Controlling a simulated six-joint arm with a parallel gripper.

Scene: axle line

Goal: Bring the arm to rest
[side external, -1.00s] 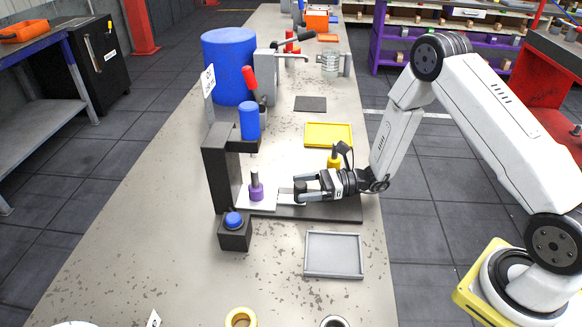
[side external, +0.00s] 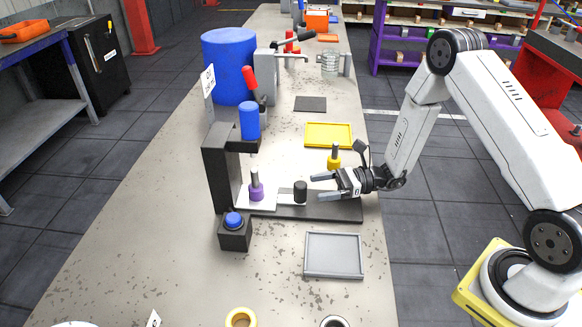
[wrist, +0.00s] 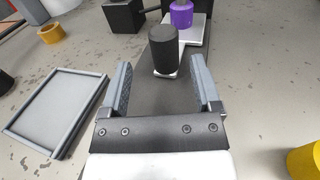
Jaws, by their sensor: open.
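My gripper (side external: 323,187) is open and empty, low above the right end of the dark base plate (side external: 335,212) of the press. It also shows in the wrist view (wrist: 163,85), its two fingers spread wide. A dark cylinder (side external: 300,191) stands upright on the white slide plate, left of the fingertips and apart from them. In the wrist view the dark cylinder (wrist: 164,50) stands just beyond the fingertips. A purple part with a grey pin (side external: 256,190) stands on the white plate under the press head.
The black press frame (side external: 217,170) with a blue cylinder (side external: 249,120) rises at the left. A box with a blue button (side external: 234,221) is in front of it. A grey tray (side external: 334,255) looks empty. A yellow piece (side external: 334,160) stands by the yellow tray (side external: 328,135).

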